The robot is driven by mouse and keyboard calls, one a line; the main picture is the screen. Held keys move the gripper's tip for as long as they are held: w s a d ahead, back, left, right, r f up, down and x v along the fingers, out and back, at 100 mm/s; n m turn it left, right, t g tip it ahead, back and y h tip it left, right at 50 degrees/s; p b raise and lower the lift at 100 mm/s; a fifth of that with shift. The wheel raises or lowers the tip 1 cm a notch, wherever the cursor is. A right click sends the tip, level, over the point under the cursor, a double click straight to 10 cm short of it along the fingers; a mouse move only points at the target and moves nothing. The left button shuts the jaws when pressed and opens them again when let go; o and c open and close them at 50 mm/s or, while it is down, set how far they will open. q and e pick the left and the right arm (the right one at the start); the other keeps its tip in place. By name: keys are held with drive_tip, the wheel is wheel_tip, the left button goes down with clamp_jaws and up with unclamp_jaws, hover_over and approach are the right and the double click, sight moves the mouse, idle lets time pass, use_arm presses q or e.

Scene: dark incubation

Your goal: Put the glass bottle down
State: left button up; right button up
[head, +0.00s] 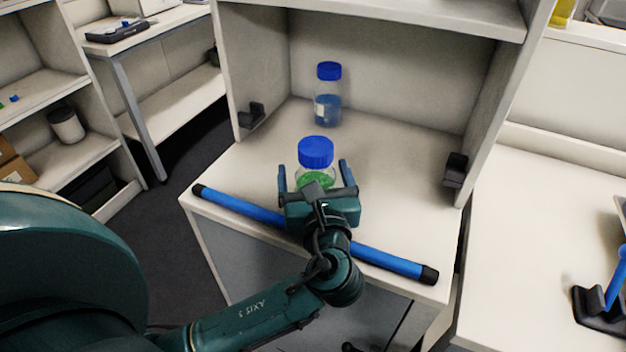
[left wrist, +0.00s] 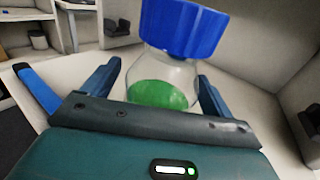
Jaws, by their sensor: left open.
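A glass bottle (head: 316,175) with a blue cap and green contents stands upright on the white cabinet surface (head: 400,190). My left gripper (head: 313,176) is open, with one finger on each side of the bottle. In the left wrist view the bottle (left wrist: 165,80) is between the two blue fingers (left wrist: 157,85), with a gap visible on each side. The lower part of the bottle is hidden by the gripper body. My right gripper is not in view.
A second blue-capped bottle (head: 327,95) with blue liquid stands farther back in the compartment. A blue bar with black ends (head: 390,260) runs along the cabinet's front, beneath my left gripper. Black brackets (head: 251,116) sit on the side walls. Free surface lies on both sides of the green-filled bottle.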

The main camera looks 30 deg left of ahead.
use_arm(q)
drive_tip(key=shift+w+a, duration=0.1)
drive_tip(key=shift+w, duration=0.05)
drive_tip(key=shift+c, duration=0.4)
drive_tip(key=shift+r, duration=0.1)
drive_tip(key=c, duration=1.4)
